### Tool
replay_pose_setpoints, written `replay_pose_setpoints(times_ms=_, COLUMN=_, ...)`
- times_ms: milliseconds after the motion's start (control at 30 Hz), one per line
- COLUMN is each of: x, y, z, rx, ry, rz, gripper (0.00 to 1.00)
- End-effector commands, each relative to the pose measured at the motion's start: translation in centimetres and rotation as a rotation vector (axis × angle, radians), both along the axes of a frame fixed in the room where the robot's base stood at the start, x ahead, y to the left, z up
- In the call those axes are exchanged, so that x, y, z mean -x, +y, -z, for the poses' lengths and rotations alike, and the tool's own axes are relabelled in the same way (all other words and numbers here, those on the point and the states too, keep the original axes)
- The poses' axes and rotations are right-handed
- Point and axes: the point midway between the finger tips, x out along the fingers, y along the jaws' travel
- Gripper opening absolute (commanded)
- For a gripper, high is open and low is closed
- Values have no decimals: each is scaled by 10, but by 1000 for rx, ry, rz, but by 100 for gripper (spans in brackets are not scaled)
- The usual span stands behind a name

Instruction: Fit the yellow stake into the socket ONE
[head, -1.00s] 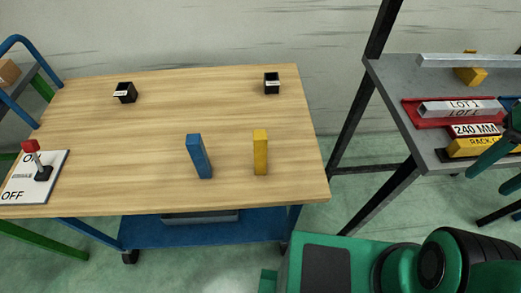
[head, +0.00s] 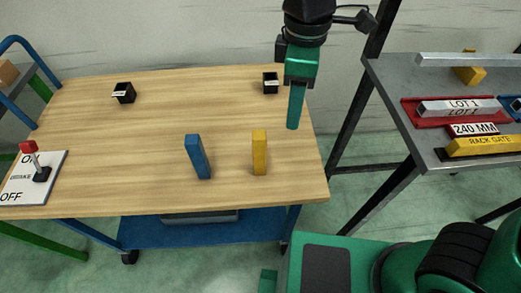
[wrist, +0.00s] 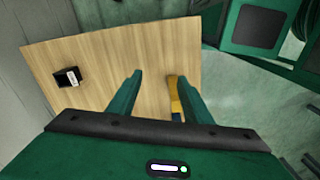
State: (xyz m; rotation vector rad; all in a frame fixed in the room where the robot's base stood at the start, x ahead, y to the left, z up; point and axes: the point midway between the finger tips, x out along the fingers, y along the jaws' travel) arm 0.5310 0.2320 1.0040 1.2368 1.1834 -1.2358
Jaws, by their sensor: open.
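The yellow stake (head: 259,153) stands upright near the front of the wooden table, right of the upright blue stake (head: 199,157). Two small black sockets with pale labels stand at the back, one left (head: 124,93) and one right (head: 270,87); I cannot read which is ONE. My gripper (head: 293,126) is open and empty, above the table's right side near the right socket. In the wrist view, my gripper's fingers (wrist: 160,85) are apart. The yellow stake (wrist: 173,92) is partly hidden by the right finger, and one black socket (wrist: 66,77) is at left.
A brake lever panel (head: 35,178) lies at the table's left edge. A grey bench (head: 395,85) at right holds labelled bars and a red tray. The table's (head: 140,140) middle is clear. A blue-framed rack (head: 22,75) stands at far left.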

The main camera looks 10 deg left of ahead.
Motion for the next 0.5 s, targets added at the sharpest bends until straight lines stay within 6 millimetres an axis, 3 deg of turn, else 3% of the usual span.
replay_pose_setpoints(times_ms=33, x=10, y=20, z=1, rx=0, ry=2, rz=-75, gripper=45)
replay_pose_setpoints(times_ms=100, x=21, y=39, z=3, rx=0, ry=5, rz=-157, gripper=45)
replay_pose_setpoints(times_ms=200, x=32, y=57, z=3, rx=-3, ry=6, rz=-234, gripper=45)
replay_pose_setpoints(times_ms=367, x=39, y=67, z=12, rx=-2, ry=8, rz=-279, gripper=45)
replay_pose_setpoints(times_ms=500, x=40, y=67, z=33, rx=-1, ry=9, rz=-279, gripper=45)
